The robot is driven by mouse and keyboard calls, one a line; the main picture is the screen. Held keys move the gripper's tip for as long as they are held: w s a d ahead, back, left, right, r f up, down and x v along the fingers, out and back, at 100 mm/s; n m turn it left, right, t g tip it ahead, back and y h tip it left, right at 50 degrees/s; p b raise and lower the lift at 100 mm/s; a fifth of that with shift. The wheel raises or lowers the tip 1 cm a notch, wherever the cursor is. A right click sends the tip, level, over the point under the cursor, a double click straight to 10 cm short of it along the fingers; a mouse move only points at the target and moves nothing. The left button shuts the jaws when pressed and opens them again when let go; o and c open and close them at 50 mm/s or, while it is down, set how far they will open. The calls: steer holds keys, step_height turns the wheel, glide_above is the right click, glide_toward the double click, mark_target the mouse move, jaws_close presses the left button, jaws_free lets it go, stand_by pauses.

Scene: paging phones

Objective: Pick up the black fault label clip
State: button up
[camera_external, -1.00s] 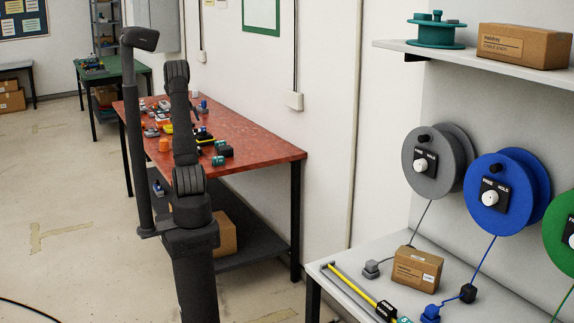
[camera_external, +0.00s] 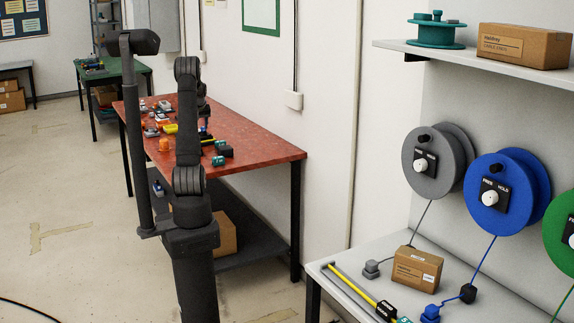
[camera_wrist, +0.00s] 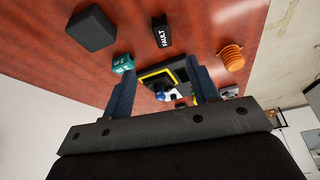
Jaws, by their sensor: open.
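The black fault label clip (camera_wrist: 161,34) lies on the red table (camera_wrist: 190,25). White letters on it read FAULT. In the wrist view it is beyond my gripper's fingertips, near the top centre, with nothing touching it. My gripper (camera_wrist: 161,67) is open, its two dark fingers apart. A black and yellow item (camera_wrist: 164,76) shows between the fingers; I cannot tell how far below them it is. In the external view my arm hangs over the red table (camera_external: 262,145) and hides my gripper; I cannot make out the clip there.
Near the clip are a plain black block (camera_wrist: 90,28), a teal block (camera_wrist: 122,64) and an orange ribbed piece (camera_wrist: 231,57). Several small items crowd the table's far part. Its near right corner is bare.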

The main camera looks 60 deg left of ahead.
steer(key=x, duration=1.2)
steer(key=shift+a, duration=0.1)
steer(key=shift+a+x, duration=0.25)
steer(key=shift+x, duration=1.1)
steer(key=shift+a+x, duration=0.25)
steer(key=shift+x, duration=1.1)
steer(key=shift+s+r, duration=0.1)
steer(key=shift+r, duration=0.15)
steer(key=c, duration=1)
steer(key=shift+c, duration=0.2)
steer(key=shift+r, duration=0.1)
